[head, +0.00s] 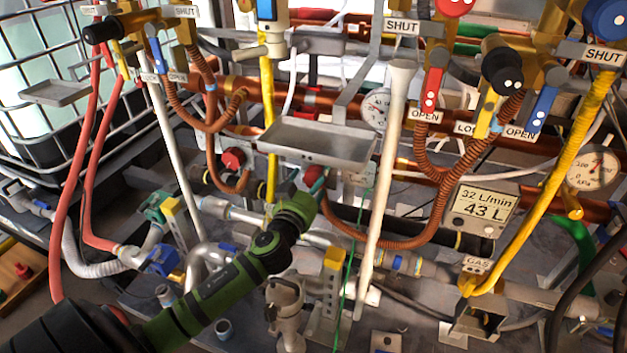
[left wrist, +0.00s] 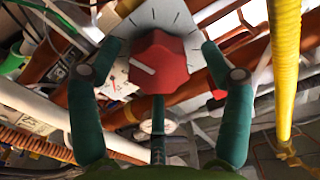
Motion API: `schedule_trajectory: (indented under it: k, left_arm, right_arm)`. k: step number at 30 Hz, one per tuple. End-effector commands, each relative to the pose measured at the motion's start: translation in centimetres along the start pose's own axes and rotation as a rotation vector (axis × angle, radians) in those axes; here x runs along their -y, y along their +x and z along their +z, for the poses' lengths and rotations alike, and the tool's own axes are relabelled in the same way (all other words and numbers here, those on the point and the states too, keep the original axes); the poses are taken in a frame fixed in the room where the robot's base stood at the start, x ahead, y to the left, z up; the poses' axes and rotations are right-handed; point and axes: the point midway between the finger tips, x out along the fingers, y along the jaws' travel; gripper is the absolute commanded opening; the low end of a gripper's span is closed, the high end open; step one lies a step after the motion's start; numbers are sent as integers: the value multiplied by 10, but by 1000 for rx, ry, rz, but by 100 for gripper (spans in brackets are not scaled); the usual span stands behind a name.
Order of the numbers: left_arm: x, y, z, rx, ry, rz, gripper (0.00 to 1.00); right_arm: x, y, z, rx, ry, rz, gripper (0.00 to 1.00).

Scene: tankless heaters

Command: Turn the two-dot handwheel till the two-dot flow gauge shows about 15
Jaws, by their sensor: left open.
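My left gripper (head: 316,184) reaches in from the lower left in the head view, just below the metal tray. In the left wrist view its two teal fingers (left wrist: 161,46) stand open, one on each side of a red faceted knob (left wrist: 160,65) with a white pointer line. In the head view a red knob (head: 310,174) is partly hidden behind the gripper. No dots show on it. A flow display (head: 483,207) at the right reads 32 L/min and 43 L. A black knob (head: 502,66) at the upper right carries two white dots. My right gripper is not in view.
The metal tray (head: 318,141) overhangs the gripper. A white upright pipe (head: 385,180) and yellow hose (head: 267,110) stand close by. Another red knob (head: 233,158) is to the left. A round dial gauge (head: 594,168) is at far right. Free room is tight.

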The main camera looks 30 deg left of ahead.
Motion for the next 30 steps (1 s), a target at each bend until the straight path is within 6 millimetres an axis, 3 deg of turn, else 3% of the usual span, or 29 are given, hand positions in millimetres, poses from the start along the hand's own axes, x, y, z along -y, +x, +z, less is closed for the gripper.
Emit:
schedule_trajectory:
  k: [9, 11, 13, 14, 30]
  left_arm:
    - [0, 4, 0, 1, -1, 0, 79]
    - [0, 4, 0, 1, -1, 0, 59]
    - [0, 4, 0, 1, -1, 0, 31]
    - [0, 4, 0, 1, 0, 0, 24]
    - [1, 5, -5, -7, 94, -3, 23]
  right_arm:
    - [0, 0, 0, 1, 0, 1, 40]
    - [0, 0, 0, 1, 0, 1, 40]
    - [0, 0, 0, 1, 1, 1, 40]
    - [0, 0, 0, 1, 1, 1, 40]
    - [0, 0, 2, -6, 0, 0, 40]
